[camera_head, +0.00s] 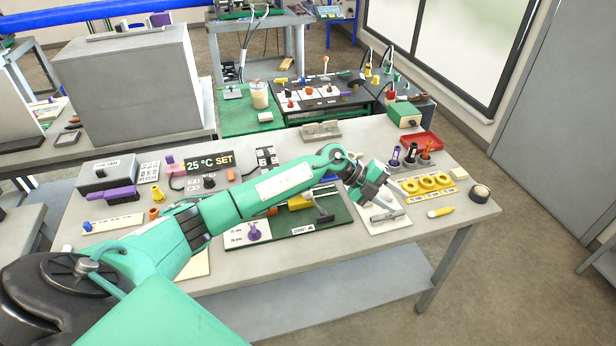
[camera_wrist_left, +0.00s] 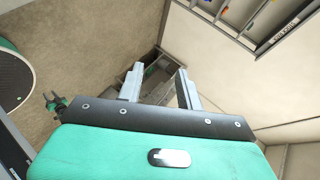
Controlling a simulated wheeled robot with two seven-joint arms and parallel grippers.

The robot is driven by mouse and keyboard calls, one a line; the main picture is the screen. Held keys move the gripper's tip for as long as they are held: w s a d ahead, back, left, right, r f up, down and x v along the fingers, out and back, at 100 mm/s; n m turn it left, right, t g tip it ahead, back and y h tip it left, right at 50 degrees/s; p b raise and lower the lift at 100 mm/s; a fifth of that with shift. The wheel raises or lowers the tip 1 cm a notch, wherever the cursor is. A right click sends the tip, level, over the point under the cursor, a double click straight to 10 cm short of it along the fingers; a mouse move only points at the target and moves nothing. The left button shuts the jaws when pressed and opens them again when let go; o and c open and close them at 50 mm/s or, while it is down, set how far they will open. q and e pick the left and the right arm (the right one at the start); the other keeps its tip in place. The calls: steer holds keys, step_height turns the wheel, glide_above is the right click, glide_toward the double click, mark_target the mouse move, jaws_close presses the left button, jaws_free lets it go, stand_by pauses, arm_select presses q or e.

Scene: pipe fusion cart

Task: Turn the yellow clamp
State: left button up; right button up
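A yellow clamp (camera_head: 299,202) with a grey T-shaped handle (camera_head: 322,207) lies on the green jig board (camera_head: 290,222) at the table's front middle. The clamp cannot be made out in the left wrist view. My right gripper does not show clearly in either view.
A grey cylinder (camera_head: 387,216) lies on the white board below my left gripper. Yellow rings (camera_head: 427,183), a yellow marker (camera_head: 441,212) and a dark round pot (camera_head: 480,193) lie farther right. A red tray (camera_head: 422,142) is behind.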

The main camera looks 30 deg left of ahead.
arm_select(q)
steer(key=a+r+n+g+y, duration=0.15)
steer(key=a+y, duration=0.25)
steer(key=a, duration=0.5)
steer(key=w+a+r+g+y+p, duration=0.1)
steer(key=a+r+y, duration=0.25)
steer(key=a, duration=0.55)
steer(key=a+r+n+g+y, duration=0.15)
steer(key=a+y, duration=0.25)
steer(key=a, duration=0.5)
steer(key=f+p, duration=0.4)
steer(key=f, duration=0.8)
steer(key=shift+d+f, duration=0.1)
steer(key=shift+d, duration=0.1)
steer(key=shift+f+p, duration=0.3)
steer(key=shift+f, duration=0.2)
jaws_close()
